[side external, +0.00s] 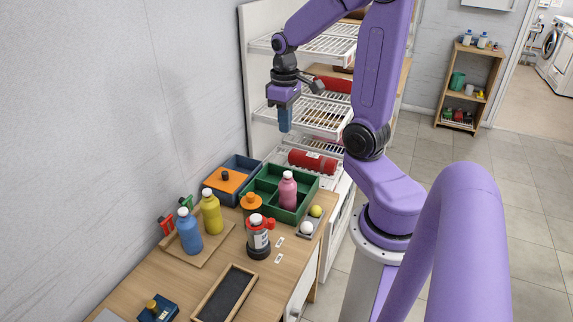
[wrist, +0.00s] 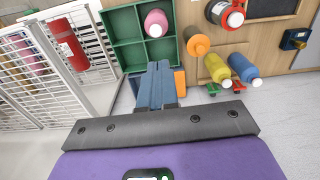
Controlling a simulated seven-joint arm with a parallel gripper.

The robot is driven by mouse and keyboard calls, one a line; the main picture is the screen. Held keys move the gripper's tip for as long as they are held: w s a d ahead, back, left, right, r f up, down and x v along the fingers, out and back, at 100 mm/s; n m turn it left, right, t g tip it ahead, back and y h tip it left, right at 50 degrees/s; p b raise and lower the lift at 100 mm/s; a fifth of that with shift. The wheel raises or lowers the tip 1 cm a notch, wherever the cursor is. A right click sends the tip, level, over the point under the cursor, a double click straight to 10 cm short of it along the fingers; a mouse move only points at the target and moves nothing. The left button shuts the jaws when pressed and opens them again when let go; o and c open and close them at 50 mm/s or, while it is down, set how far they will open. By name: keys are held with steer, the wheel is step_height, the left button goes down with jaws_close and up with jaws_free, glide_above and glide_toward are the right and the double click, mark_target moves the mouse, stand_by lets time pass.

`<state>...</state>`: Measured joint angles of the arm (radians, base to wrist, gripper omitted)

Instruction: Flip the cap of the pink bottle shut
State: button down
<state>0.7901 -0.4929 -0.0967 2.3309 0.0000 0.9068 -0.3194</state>
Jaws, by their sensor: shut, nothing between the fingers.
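The pink bottle (side external: 287,191) stands upright in a compartment of the green divided tray (side external: 262,184) on the wooden table. Its white top (side external: 287,175) is too small to show whether the cap is open or shut. In the wrist view the pink bottle (wrist: 155,18) is seen from above, beyond the fingertips, with its white top (wrist: 155,31) toward the camera. My gripper (side external: 285,129) hangs above the back of the table, higher than the bottle and apart from it. Its blue fingers (wrist: 158,66) are shut together and empty.
A blue bottle (side external: 188,234), yellow bottle (side external: 211,214), orange-topped container (side external: 250,206) and red-and-grey canister (side external: 258,240) stand in front of and left of the green tray. A blue tray (side external: 241,163) adjoins it. White wire shelves (side external: 316,116) rise behind.

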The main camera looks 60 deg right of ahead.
mark_target(287, 173)
steer(key=shift+d, duration=0.3)
steer(key=shift+f, duration=0.1)
step_height(287, 173, down, 14)
steer(key=shift+r, duration=0.1)
stand_by(0.7)
stand_by(0.4)
steer(key=shift+s+f, duration=0.1)
steer(key=shift+f, duration=1.1)
step_height(287, 173, up, 14)
steer(key=shift+r, duration=0.1)
stand_by(0.4)
